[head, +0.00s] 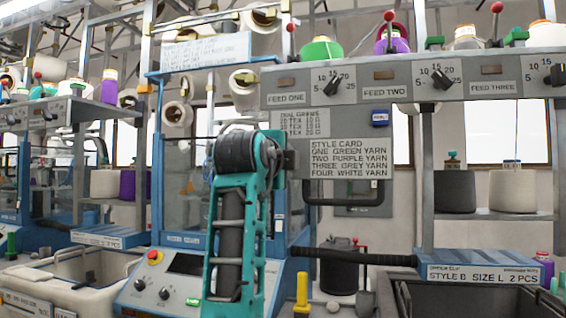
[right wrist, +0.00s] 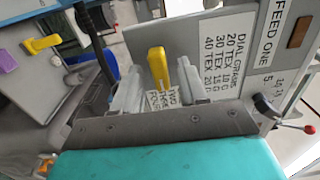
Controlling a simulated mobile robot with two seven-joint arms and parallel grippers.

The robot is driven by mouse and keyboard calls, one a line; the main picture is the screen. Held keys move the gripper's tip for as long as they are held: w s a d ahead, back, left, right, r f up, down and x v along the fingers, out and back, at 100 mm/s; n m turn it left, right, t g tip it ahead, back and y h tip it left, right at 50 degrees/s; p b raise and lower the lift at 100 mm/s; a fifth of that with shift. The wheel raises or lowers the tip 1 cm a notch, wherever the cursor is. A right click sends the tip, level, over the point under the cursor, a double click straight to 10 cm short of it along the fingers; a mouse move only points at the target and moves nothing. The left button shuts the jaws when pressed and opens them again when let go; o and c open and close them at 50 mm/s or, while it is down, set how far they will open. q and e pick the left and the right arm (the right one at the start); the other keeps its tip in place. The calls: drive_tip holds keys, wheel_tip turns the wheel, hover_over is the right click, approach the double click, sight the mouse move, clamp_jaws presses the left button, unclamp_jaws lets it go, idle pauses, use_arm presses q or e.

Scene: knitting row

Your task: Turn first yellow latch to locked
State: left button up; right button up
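In the right wrist view, a yellow latch handle (right wrist: 157,66) stands between the two pale fingers of my right gripper (right wrist: 160,63), in front of the grey panel with the style card. The fingers are apart, with a gap visible beside the handle; I cannot tell whether either touches it. In the head view, my teal arm rises in the middle, beside the style card (head: 350,158), and hides this latch and the fingertips. Another yellow handle (head: 302,293) stands upright at the bottom of the head view. My left gripper is not in view.
The grey feed panel (head: 340,118) with dials (head: 334,85) spans the upper right. A dark horizontal bar (head: 350,256) and a black handle (head: 352,192) lie right of my arm. A blue-framed machine with a control panel (head: 170,290) stands at left, beside a pale bin (head: 95,262).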

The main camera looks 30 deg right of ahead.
use_arm(q)
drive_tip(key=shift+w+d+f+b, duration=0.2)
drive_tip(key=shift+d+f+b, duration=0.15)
drive_tip(key=shift+b, duration=0.4)
use_arm(e)
drive_tip(key=v, duration=1.3)
drive_tip(key=shift+d, duration=0.15)
